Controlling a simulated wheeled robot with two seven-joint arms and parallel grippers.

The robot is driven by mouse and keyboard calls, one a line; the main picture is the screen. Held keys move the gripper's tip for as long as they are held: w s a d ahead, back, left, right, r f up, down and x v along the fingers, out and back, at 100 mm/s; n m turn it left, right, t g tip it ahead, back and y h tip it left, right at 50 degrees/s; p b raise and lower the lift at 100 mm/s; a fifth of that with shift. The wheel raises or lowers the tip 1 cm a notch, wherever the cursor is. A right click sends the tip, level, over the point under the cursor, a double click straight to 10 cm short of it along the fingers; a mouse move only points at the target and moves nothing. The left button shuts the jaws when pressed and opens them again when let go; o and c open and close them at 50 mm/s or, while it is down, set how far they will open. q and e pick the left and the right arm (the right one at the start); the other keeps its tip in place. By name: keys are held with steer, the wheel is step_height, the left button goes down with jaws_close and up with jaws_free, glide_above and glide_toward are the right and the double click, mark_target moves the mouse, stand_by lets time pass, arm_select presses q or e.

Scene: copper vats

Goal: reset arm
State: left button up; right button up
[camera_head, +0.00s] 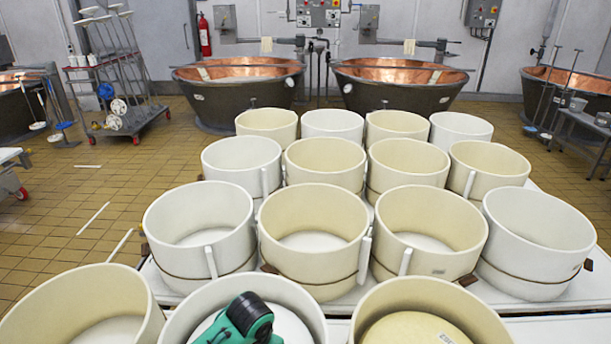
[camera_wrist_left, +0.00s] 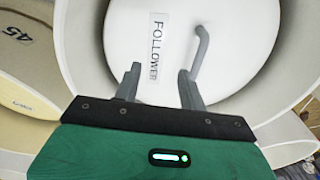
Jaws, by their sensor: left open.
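My left gripper (camera_wrist_left: 160,82) is open in the left wrist view, its two dark fingers apart with nothing gripped between them. It is over a white disc labelled FOLLOWER (camera_wrist_left: 155,52), which lies inside a white round mould (camera_wrist_left: 268,75). A grey bar handle (camera_wrist_left: 202,45) on the disc lies close to the right finger; I cannot tell whether they touch. In the head view, my green and black left arm reaches into the front middle mould (camera_head: 300,293), with the white disc (camera_head: 290,325) partly showing; the fingers are hidden. My right gripper is not in view.
Several cream and white moulds, such as this one (camera_head: 313,238), stand close together on a white table (camera_head: 560,325). A front right mould (camera_head: 490,320) holds a yellowish disc (camera_head: 405,330). Copper vats (camera_head: 240,90) stand behind. The tiled floor at left is mostly open.

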arm_select(q)
steer(key=s+a+t+h, duration=0.1)
steer(key=s+h, duration=0.1)
steer(key=s, duration=0.8)
steer(key=s+a+r+n+t+y, duration=0.1)
steer(key=s+a+r+n+y, duration=0.15)
steer(key=s+a, duration=0.95)
step_height(320, 180, down, 30)
steer(key=s+a+f+g, duration=0.2)
steer(key=s+f, duration=1.8)
steer(key=f, duration=0.1)
steer(key=shift+a+f, duration=0.2)
steer(key=shift+a, duration=0.15)
